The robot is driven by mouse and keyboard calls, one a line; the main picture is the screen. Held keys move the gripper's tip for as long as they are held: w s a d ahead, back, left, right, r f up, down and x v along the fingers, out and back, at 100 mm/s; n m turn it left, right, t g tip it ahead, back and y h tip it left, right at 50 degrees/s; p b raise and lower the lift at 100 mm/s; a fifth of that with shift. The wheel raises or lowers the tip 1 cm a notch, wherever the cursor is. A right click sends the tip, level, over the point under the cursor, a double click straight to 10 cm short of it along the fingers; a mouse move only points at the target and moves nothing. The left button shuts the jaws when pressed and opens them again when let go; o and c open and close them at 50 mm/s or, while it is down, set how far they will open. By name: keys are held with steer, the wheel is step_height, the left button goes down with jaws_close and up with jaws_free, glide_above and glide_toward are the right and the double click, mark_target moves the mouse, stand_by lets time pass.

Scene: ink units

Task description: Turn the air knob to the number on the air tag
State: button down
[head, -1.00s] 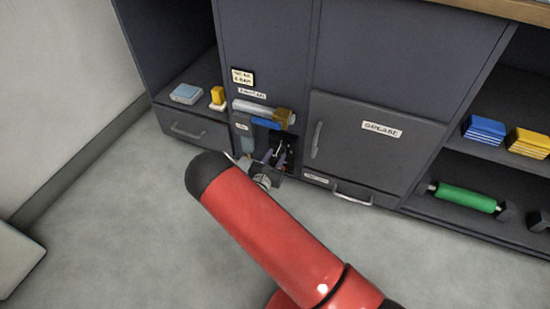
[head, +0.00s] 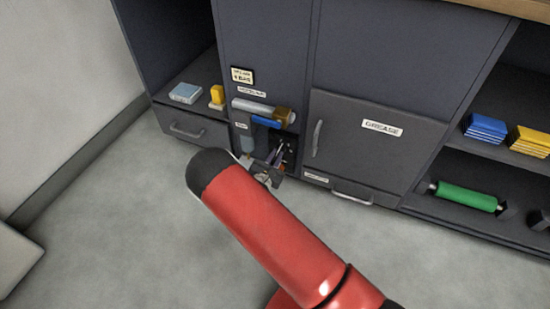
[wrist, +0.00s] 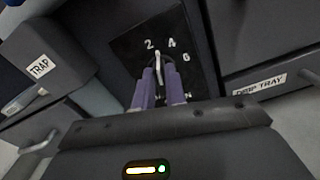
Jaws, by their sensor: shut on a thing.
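The air knob (wrist: 158,62), a pale pointer-shaped handle, stands on a black dial plate (wrist: 127,47) in the wrist view. The numbers 2, 4 and 6 show around it, with lower marks partly hidden by my fingers. The pointer's upper end lies between 2 and 4. My gripper (wrist: 160,80) has its purple fingers shut on the knob, one on each side. In the head view my gripper (head: 279,154) reaches the dark panel at the cabinet's lower middle. A cream tag (head: 242,76) is above; its number is too blurred to read surely.
A grey cylinder with a brass end (head: 262,112) and a blue part lie just above the panel. A TRAP label (wrist: 40,67) is left of the dial, a DRIP TRAY drawer (wrist: 262,86) right. The GREASE door (head: 370,150) is shut. Open floor lies in front.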

steer(key=m+b, duration=0.1)
steer(key=m, duration=0.2)
steer(key=m+b, duration=0.1)
steer(key=m, duration=0.2)
steer(key=shift+s+d+f+b, duration=0.1)
steer(key=shift+d+f+b, duration=0.1)
steer(key=shift+b, duration=0.1)
stand_by(0.4)
steer(key=c, duration=1.4)
jaws_free()
steer(key=shift+c, duration=0.2)
steer(key=v, duration=0.7)
steer(key=shift+s, duration=0.4)
steer(key=shift+a+r, duration=0.1)
